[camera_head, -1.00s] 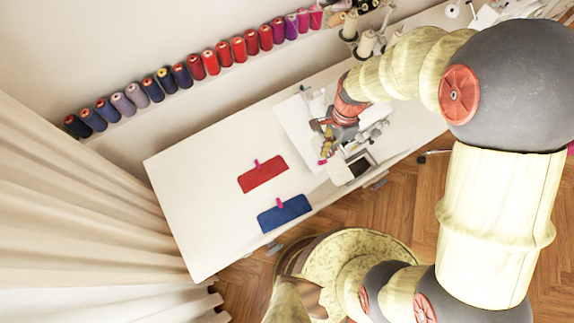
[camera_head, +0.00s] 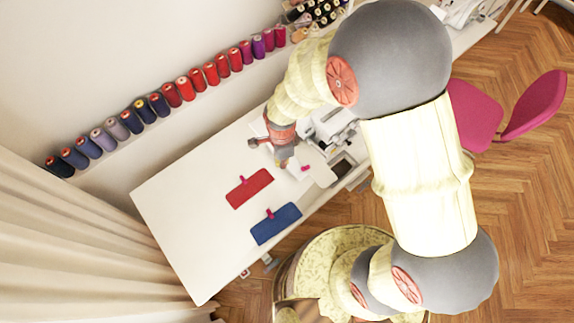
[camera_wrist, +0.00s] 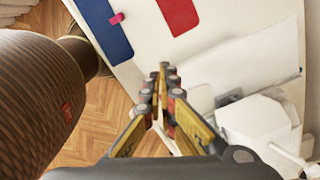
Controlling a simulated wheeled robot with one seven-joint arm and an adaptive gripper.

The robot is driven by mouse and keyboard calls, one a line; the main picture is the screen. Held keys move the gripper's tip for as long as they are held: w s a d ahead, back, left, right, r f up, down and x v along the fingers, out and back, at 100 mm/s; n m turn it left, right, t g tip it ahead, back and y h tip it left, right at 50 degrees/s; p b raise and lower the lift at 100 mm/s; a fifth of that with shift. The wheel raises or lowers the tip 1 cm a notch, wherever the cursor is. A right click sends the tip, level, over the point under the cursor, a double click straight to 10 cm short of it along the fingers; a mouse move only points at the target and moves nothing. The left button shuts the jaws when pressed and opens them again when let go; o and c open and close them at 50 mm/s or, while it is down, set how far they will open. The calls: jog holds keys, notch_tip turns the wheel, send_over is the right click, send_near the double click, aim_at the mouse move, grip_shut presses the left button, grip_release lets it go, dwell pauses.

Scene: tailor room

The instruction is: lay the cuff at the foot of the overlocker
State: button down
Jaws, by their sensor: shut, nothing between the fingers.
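A red cloth piece with a pink clip (camera_head: 249,188) and a blue cloth piece with a pink clip (camera_head: 276,223) lie flat on the white table. The wrist view also shows the blue piece (camera_wrist: 103,28) and the red piece (camera_wrist: 179,14). I cannot tell which piece is the cuff. The white overlocker (camera_head: 335,127) is partly hidden behind my arm; a white machine body (camera_wrist: 262,122) shows in the wrist view. A small pink item (camera_head: 305,168) lies close to the machine; what it belongs to is unclear. My gripper (camera_head: 283,162) is shut and empty, just left of the machine.
A row of thread spools (camera_head: 161,104) runs along the wall behind the table. The left part of the table (camera_head: 190,215) is bare. A pink chair (camera_head: 480,112) stands on the wood floor at right. A curtain (camera_head: 80,235) hangs at left.

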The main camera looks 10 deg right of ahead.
aim_at(299, 173)
jog(key=d+f, duration=0.4)
jog(key=f, duration=0.5)
jog(key=shift+w, duration=0.35)
jog(key=shift+d, duration=0.1)
jog(key=shift+w+d, duration=0.15)
jog(key=shift+d, duration=0.85)
jog(key=shift+a, duration=0.1)
jog(key=shift+r, duration=0.15)
notch_tip(299, 173, up, 12)
